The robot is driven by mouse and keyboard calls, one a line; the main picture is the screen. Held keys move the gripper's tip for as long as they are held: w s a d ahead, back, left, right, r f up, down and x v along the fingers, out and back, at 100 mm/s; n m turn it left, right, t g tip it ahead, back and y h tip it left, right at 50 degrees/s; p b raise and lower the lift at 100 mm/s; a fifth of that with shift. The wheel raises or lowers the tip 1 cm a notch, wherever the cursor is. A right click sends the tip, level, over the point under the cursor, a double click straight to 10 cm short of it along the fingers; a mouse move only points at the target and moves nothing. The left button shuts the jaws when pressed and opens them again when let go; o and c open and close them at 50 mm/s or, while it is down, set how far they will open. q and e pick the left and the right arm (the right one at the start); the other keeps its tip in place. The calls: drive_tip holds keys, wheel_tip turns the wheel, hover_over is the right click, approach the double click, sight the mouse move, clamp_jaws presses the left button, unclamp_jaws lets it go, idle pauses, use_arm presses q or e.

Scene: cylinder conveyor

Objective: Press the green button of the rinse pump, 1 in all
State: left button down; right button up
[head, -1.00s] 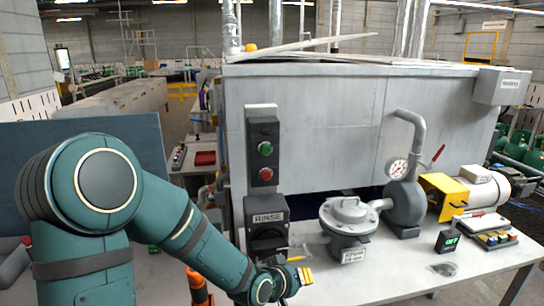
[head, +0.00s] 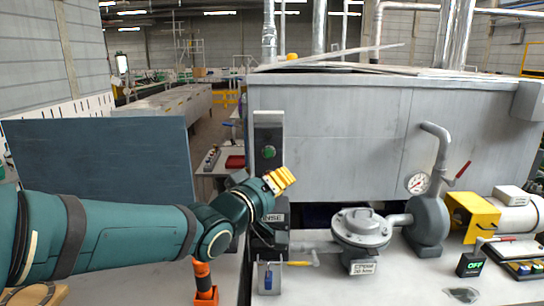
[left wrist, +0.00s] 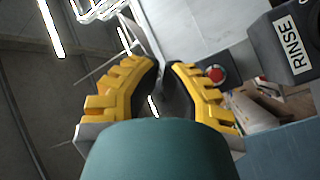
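The rinse pump's upright dark button box (head: 267,130) stands against the grey tank, with the green button (head: 269,152) showing on its upper part. In the head view the lower part of this box is covered by my left gripper (head: 281,179). The gripper shows just below and right of the green button, its yellow fingers pointing up and right. In the left wrist view a gap shows between the fingers (left wrist: 163,68), with nothing held. The red button (left wrist: 215,74) shows there beside the right finger. The RINSE label (left wrist: 291,46) is at upper right. My right gripper is out of view.
A grey pump (head: 361,230) and a gauge (head: 417,183) with piping stand to the right on the white bench (head: 400,285). An orange-and-black object (head: 204,282) stands at the bench's left. A blue panel (head: 100,160) is behind my left arm.

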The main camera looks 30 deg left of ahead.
sight(269, 153)
use_arm(q)
drive_tip(key=shift+s+a+r+t, duration=0.1)
drive_tip(key=shift+s+r, duration=0.1)
drive_tip(key=shift+r, duration=0.2)
drive_tip(key=shift+s+r+t, duration=0.1)
drive_tip(key=shift+s+r, duration=0.15)
drive_tip(key=shift+r, duration=0.2)
drive_tip(key=shift+s+a+r+t, duration=0.1)
drive_tip(key=shift+s+r, duration=0.1)
drive_tip(key=shift+r, duration=0.2)
drive_tip(key=shift+w+a+p, duration=0.35)
drive_tip(key=shift+w+a, duration=0.4)
drive_tip(key=shift+w, duration=0.5)
drive_tip(key=shift+w+a+p, duration=0.35)
drive_tip(key=shift+w+a, duration=0.45)
drive_tip(key=shift+w, duration=0.45)
drive_tip(key=shift+w+a+p, duration=0.35)
drive_tip(key=shift+w+a, duration=0.4)
drive_tip(key=shift+w, duration=0.5)
drive_tip(key=c, duration=1.7)
unclamp_jaws()
clamp_jaws()
